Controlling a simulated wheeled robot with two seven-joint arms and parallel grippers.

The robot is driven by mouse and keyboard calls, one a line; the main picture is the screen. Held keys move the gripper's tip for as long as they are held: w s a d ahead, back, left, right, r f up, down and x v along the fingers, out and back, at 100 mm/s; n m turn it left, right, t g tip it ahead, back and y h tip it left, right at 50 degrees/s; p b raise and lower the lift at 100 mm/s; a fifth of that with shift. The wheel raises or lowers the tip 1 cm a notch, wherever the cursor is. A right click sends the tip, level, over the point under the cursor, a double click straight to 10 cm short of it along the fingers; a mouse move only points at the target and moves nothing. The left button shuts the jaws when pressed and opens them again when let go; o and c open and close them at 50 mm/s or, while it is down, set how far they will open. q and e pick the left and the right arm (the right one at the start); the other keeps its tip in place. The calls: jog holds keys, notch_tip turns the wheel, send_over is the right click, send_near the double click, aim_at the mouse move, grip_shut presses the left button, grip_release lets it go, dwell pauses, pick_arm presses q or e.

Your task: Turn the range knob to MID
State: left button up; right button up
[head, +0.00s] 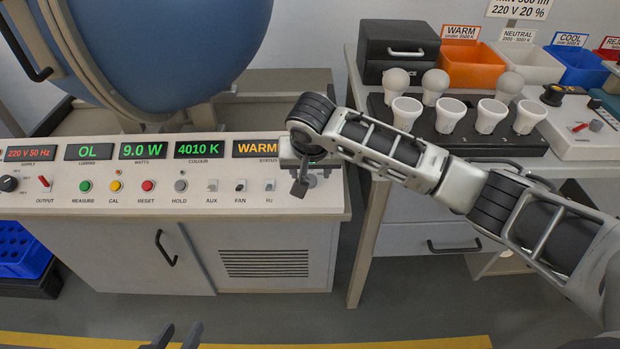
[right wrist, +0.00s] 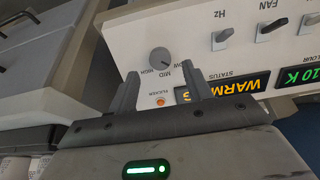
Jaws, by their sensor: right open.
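The range knob (right wrist: 160,60) is a round grey dial on the sloped console face, with LOW, MID and HIGH lettered around it. I cannot make out for sure where its pointer aims. In the head view it is mostly hidden by my right gripper (head: 302,182). In the right wrist view my right gripper (right wrist: 163,84) is open, its two fingers apart and empty. The knob shows beyond the fingertips, between their lines, apart from them. My left gripper (head: 176,335) shows only its dark fingertips at the bottom edge, spaced apart, far from the console.
The console (head: 120,200) has displays, buttons and toggle switches left of the knob. An orange flicker lamp (right wrist: 161,101) sits close to it. A bulb rack (head: 450,138) and colour bins stand on the right table. The floor in front is clear.

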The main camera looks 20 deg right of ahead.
aim_at(310, 179)
jog(key=shift+x, duration=1.9)
